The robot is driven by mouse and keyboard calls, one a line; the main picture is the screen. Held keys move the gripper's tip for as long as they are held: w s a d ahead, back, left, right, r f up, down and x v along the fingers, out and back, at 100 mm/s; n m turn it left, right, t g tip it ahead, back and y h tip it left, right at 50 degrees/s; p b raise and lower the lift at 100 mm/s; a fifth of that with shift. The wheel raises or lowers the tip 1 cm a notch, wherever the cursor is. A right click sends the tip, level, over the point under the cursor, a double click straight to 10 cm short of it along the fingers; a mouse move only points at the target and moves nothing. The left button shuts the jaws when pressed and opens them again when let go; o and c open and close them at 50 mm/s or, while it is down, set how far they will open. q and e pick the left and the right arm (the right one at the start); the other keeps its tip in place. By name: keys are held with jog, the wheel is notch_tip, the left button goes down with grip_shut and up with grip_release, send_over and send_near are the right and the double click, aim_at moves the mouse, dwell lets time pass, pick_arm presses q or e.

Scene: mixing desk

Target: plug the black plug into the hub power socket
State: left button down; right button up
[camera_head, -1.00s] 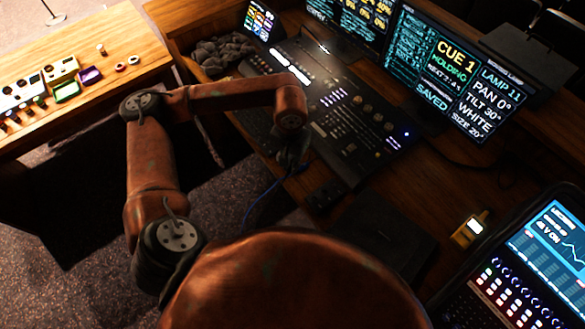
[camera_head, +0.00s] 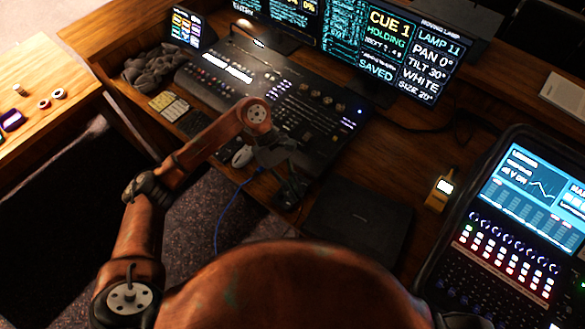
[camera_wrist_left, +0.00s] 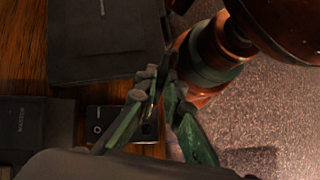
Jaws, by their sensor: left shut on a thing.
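My left gripper (camera_head: 290,192) is over the desk's front edge, between the console and the flat black case. It also shows in the left wrist view (camera_wrist_left: 158,78), its green-edged fingers closed together on a small dark thing that I take to be the black plug; its shape is hard to make out. A blue cable (camera_head: 228,212) hangs from near the gripper over the desk edge. A small black box with a white ring mark (camera_wrist_left: 97,127), possibly the hub, lies below the fingers, partly covered by them. I cannot make out its power socket. My right gripper is out of view.
The flat black case (camera_head: 358,222) lies right of the gripper; it also shows in the wrist view (camera_wrist_left: 105,45). The mixing console (camera_head: 300,110) stands behind. A yellow device (camera_head: 440,192) and a lit control panel (camera_head: 515,240) are at right. A grey mouse (camera_head: 242,157) lies nearby.

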pick_arm(q)
jog(key=w+d+f+n+t+h+b, duration=0.1)
jog(key=w+d+n+t+h+b, duration=0.2)
jog(key=w+n+t+h+b, duration=0.45)
jog(key=shift+w+a+f+n+t+h+b, duration=0.15)
jog(key=shift+w+a+f+n+t+h, duration=0.25)
jog(key=shift+a+f+n+t+h, duration=0.5)
jog(key=shift+w+a+f+n+t+h+b, duration=0.2)
jog(key=shift+w+a+f+n+t+h, duration=0.25)
jog(key=shift+f+n+t, duration=0.75)
jog(key=shift+w+a+f+n+t+h+b, duration=0.15)
jog(key=shift+w+a+f+n+t+h, duration=0.3)
jog(key=shift+a+f+n+t, duration=0.6)
jog(key=shift+d+f+n+b, duration=0.15)
jog(key=shift+f+b, duration=0.15)
jog(key=shift+f, duration=0.35)
jog(key=shift+d+f+n+b, duration=0.15)
jog(key=shift+f+b, duration=0.15)
jog(key=shift+f, duration=0.3)
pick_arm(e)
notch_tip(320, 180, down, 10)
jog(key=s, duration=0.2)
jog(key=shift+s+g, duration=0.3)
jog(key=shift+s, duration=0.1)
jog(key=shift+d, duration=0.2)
pick_arm(q)
jog(key=shift+w+d+g, duration=0.1)
jog(key=shift+d+g, duration=0.05)
jog(key=shift+g, duration=0.15)
